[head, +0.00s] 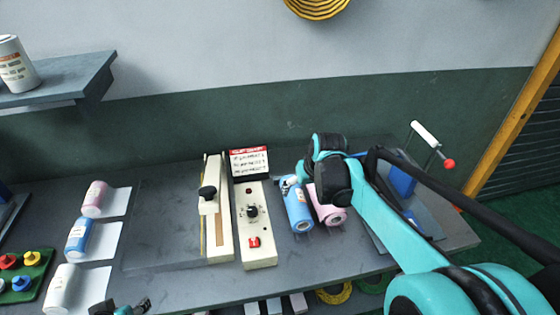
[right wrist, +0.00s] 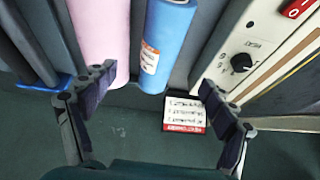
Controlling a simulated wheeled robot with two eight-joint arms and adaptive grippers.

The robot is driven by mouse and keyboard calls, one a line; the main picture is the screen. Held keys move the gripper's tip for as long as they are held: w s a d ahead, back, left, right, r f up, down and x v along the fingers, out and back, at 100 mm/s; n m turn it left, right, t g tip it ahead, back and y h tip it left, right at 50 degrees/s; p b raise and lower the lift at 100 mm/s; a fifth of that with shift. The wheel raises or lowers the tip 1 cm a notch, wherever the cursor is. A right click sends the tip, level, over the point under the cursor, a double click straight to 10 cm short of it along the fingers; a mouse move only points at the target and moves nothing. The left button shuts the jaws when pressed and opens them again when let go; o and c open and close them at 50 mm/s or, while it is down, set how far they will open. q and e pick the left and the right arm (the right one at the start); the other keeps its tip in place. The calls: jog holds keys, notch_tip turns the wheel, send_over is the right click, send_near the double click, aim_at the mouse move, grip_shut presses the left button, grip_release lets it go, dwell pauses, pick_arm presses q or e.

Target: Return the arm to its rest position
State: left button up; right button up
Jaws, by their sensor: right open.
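My right arm (head: 385,215), teal and black, reaches in from the right in the head view, its wrist over the back of the bench. My right gripper (right wrist: 157,82) is open and empty in the right wrist view. Beyond its fingers lie a pink roll (right wrist: 101,28) and a blue roll (right wrist: 168,40), not gripped. In the head view the blue roll (head: 297,207) and the pink roll (head: 328,212) lie side by side below the wrist, the pink one partly covered. Dark jaw-like parts of my left gripper (head: 120,307) show at the bottom edge; their opening is unclear.
The dark bench (head: 150,262) holds a cream control box (head: 254,225), a cream slider fixture (head: 215,215) and a red-topped sign (head: 249,162). Several bottles stand or lie at left, including a blue one (head: 79,236). A white-handled device (head: 425,135) is at right. A shelf (head: 75,75) juts out upper left.

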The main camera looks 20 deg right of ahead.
jog(key=shift+a, duration=0.1)
jog(key=s+a+f+n+t, duration=0.1)
jog(key=s+a+n+t, duration=0.1)
jog(key=s+a, duration=1.2)
jog(key=shift+s+a+f+n, duration=0.15)
jog(key=shift+a+f+n, duration=0.05)
jog(key=shift+a+n, duration=0.2)
